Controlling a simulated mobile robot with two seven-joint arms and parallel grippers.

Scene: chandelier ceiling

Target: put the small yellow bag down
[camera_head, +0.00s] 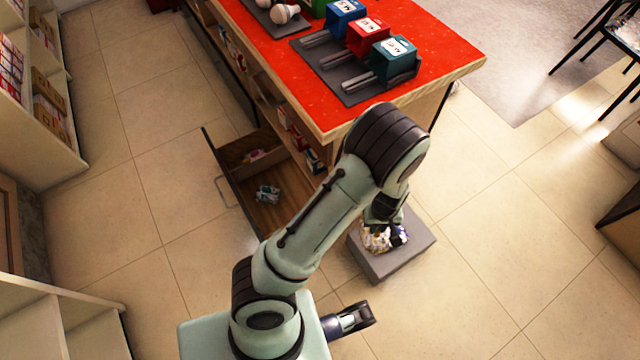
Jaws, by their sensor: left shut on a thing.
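My left gripper (386,214) reaches down over a low grey platform (405,262) on the floor, right of the counter. It is shut on the small yellow bag (377,240), which looks pale with yellow and some dark colour. The bag is at or just above the platform's top; I cannot tell whether it touches. The gripper and wrist hide part of the bag, and the fingertips are hard to make out.
A red-topped counter (290,95) holds several coloured boxes on dark stands. A wooden drawer (275,215) stands open below it with small packets (267,194) inside. Shelves (25,95) line the left. Floor right of the platform is clear.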

